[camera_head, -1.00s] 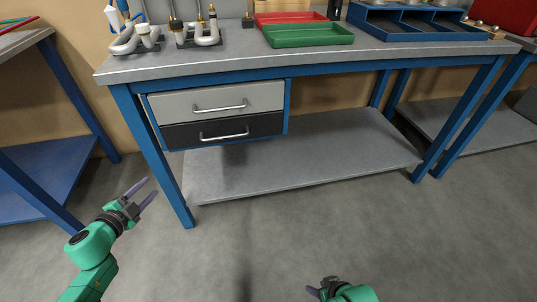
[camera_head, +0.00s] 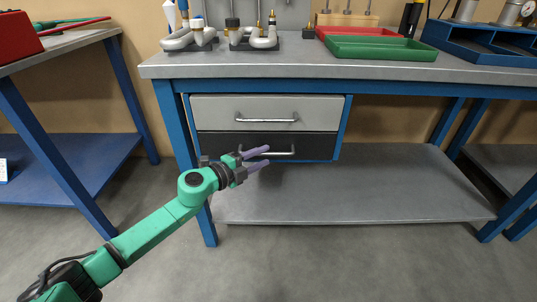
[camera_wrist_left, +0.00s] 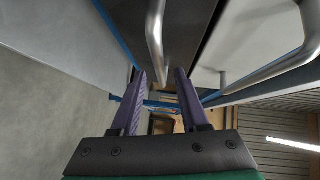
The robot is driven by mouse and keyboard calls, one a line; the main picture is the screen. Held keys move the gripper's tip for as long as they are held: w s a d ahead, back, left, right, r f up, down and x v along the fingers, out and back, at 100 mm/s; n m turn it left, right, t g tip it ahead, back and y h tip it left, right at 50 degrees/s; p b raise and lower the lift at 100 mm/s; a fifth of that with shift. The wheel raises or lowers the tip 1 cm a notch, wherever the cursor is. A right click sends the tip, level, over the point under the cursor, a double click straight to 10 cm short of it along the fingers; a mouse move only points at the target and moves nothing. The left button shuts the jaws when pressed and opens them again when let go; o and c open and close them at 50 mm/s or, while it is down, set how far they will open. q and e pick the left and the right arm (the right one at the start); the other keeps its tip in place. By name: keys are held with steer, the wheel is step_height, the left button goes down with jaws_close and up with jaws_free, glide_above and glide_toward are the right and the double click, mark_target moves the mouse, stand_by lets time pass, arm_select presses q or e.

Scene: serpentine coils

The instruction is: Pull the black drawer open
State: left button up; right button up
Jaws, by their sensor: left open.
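The black drawer (camera_head: 318,146) is shut under the workbench, below a light grey drawer (camera_head: 215,108). Its silver bar handle (camera_head: 284,153) is partly hidden behind my left gripper's fingers. My left gripper (camera_head: 267,157) is open and empty in front of the black drawer, with its purple fingers pointing at the handle. In the left wrist view the black drawer (camera_wrist_left: 192,35) shows at the top, and its handle (camera_wrist_left: 155,35) lines up with the gap between my fingertips (camera_wrist_left: 160,74). I cannot tell whether they touch it. My right gripper is out of view.
The light grey drawer's handle (camera_head: 266,118) is just above. A blue bench leg (camera_head: 181,130) stands left of the drawers, and a grey lower shelf (camera_head: 370,195) extends below. Red (camera_head: 365,32) and green (camera_head: 380,48) trays lie on top. The floor in front is clear.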

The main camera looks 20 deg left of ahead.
mark_target(268, 154)
arm_select(q)
steer(key=shift+x, duration=1.55)
jaws_close()
